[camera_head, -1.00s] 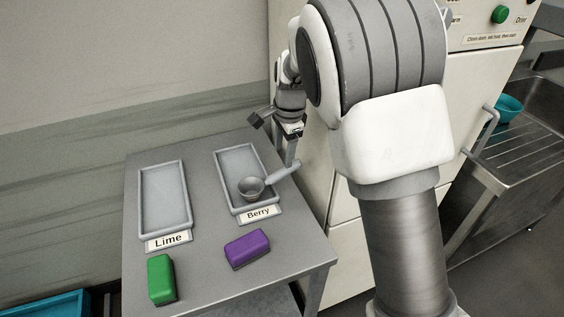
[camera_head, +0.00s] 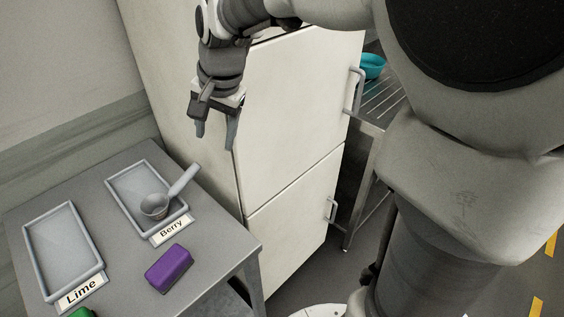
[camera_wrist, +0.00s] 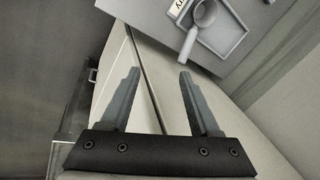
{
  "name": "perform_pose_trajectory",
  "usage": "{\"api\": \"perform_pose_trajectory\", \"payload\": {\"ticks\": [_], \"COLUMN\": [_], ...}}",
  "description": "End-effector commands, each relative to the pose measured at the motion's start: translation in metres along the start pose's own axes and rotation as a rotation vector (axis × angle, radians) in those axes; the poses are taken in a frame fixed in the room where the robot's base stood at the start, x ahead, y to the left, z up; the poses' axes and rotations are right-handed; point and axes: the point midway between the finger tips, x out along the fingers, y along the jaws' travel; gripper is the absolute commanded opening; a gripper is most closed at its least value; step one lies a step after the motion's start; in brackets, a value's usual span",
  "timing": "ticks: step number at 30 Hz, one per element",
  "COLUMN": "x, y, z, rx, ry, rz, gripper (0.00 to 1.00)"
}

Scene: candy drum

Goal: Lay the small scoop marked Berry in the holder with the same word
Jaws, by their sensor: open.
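The grey scoop (camera_head: 155,206) lies in the tray-like holder labelled Berry (camera_head: 122,186). Its bowl is inside, near the label end, and its handle slants up over the right rim. I cannot read any word on the scoop itself. The scoop (camera_wrist: 204,14) and part of the Berry holder (camera_wrist: 232,45) also show at the top of the wrist view. The holder labelled Lime (camera_head: 40,226) is empty, to the left. My gripper (camera_head: 215,143) is open and empty, pointing down, above and to the right of the scoop and apart from it. Its open fingers (camera_wrist: 155,75) show in the wrist view.
A purple block (camera_head: 169,268) lies in front of the Berry holder, and a green block (camera_head: 82,313) is at the bottom edge. A white cabinet (camera_head: 290,110) with handles stands right of the table. A teal bowl (camera_head: 372,66) sits by the sink behind it.

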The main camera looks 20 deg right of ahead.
Motion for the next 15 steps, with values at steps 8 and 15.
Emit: {"api": "perform_pose_trajectory", "payload": {"ticks": [8, 15], "x": [-0.053, -0.076], "y": [0.067, 0.123], "z": [0.030, 0.062], "rx": [-0.254, -0.481], "ry": [0.087, 0.185], "rz": [-0.032, -0.003], "gripper": [0.63, 0.63]}}
